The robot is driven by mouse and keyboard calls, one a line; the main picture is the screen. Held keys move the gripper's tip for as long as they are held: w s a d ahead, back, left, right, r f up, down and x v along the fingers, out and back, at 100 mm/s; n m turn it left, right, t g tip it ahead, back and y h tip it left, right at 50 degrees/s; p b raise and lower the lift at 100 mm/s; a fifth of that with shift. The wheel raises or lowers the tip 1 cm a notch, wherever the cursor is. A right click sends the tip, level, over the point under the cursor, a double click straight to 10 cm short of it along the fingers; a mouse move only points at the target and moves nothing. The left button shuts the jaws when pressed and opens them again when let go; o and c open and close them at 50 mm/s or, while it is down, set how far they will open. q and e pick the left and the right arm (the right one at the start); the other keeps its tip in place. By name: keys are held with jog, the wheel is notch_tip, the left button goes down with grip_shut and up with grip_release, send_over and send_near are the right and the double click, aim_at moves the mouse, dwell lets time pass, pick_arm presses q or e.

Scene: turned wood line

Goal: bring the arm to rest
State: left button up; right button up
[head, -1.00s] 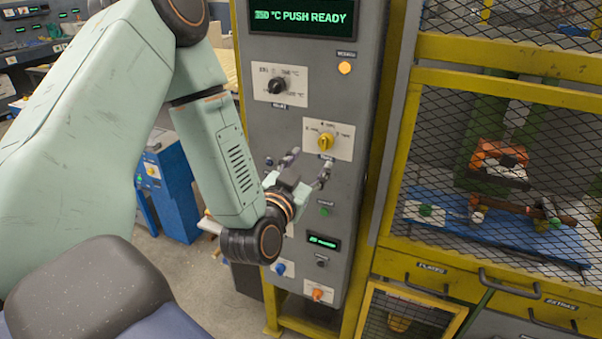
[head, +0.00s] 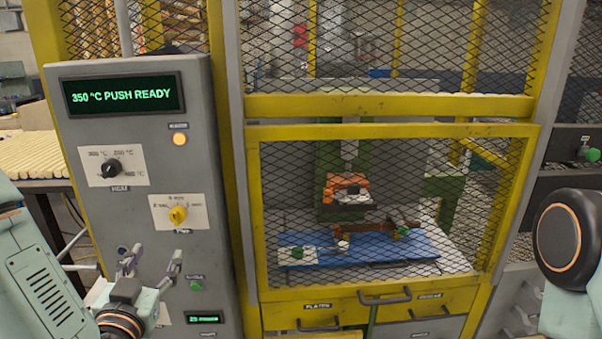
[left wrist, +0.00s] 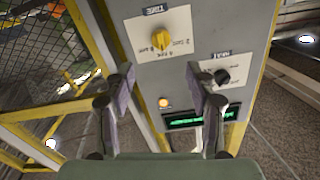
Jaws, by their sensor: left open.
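My left gripper (head: 150,265) is at the lower left of the head view, in front of the grey control panel (head: 215,150). Its fingers are spread and empty, below the yellow knob (head: 178,214). In the left wrist view the open fingers (left wrist: 165,85) point at the panel, with the yellow knob (left wrist: 160,40) and the black knob (left wrist: 222,76) past them. No contact shows. Part of my right arm (head: 560,240) shows at the right edge of the head view; its gripper is out of view.
The panel display (head: 124,94) reads "350 °C PUSH READY", with a lit amber lamp (head: 180,138) below it. Right of the panel stands a yellow-framed mesh cage (head: 390,133) with a blue bed (head: 430,248) and an orange part (head: 346,180) inside. Drawers with handles (head: 385,297) sit under it.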

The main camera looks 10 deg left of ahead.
pick_arm(q)
jog(key=s+d+f+n+g+h+b, duration=0.1)
jog(key=s+d+f+g+b, duration=0.15)
jog(key=f, duration=0.55)
jog(key=s+d+f+g+h+b, duration=0.2)
jog(key=s+f+g, duration=0.15)
jog(key=f, duration=0.55)
jog(key=s+d+f+n+g+h+b, duration=0.1)
jog(key=s+d+f+g+b, duration=0.15)
jog(key=f, duration=0.55)
jog(key=s+d+f+g+b, duration=0.1)
jog(key=s+f+g+b, duration=0.2)
jog(key=s+f+b, duration=0.3)
jog(key=s+d+f+m+g+b, duration=0.1)
jog(key=s+f+g+b, duration=0.2)
jog(key=f, duration=1)
jog(key=s+d+f+m+g+b, duration=0.1)
jog(key=s+f+g+b, duration=0.2)
jog(key=s+f+b, duration=0.6)
jog(key=shift+s+d+f, duration=0.15)
jog(key=shift+s+f, duration=0.5)
jog(key=shift+s, duration=0.2)
jog(key=shift+s, duration=0.1)
